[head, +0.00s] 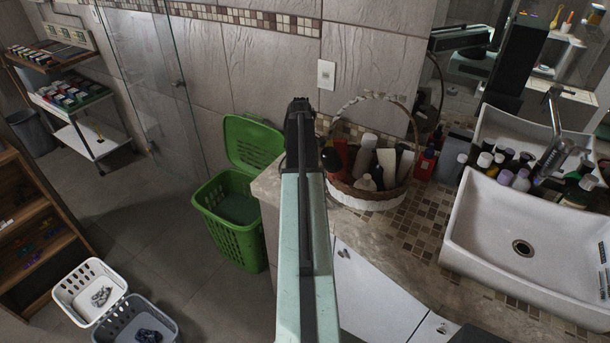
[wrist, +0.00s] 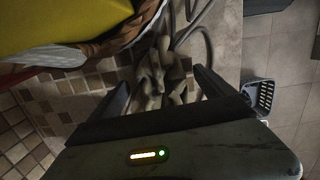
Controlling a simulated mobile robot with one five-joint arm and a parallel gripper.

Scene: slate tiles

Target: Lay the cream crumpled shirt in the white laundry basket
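The cream crumpled shirt (wrist: 160,76) shows in the wrist view as a dim beige bundle on a mosaic-tiled surface, beside a woven basket. I do not see it in the head view, where my arm hides part of the counter. My gripper (wrist: 163,84) has its fingers apart on either side of the shirt, with small gaps showing. In the head view my gripper (head: 300,112) is seen from behind, near the counter's left end. The white laundry basket (head: 72,284) stands on the floor at lower left, with a small greyish crumpled cloth inside.
A grey basket (head: 118,318) with dark cloth adjoins the white one. A green lidded hamper (head: 238,225) stands left of the counter (head: 268,186). A wicker basket (head: 372,198) of bottles is right of my gripper. A sink (head: 530,225) is farther right. Floor between baskets and hamper is clear.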

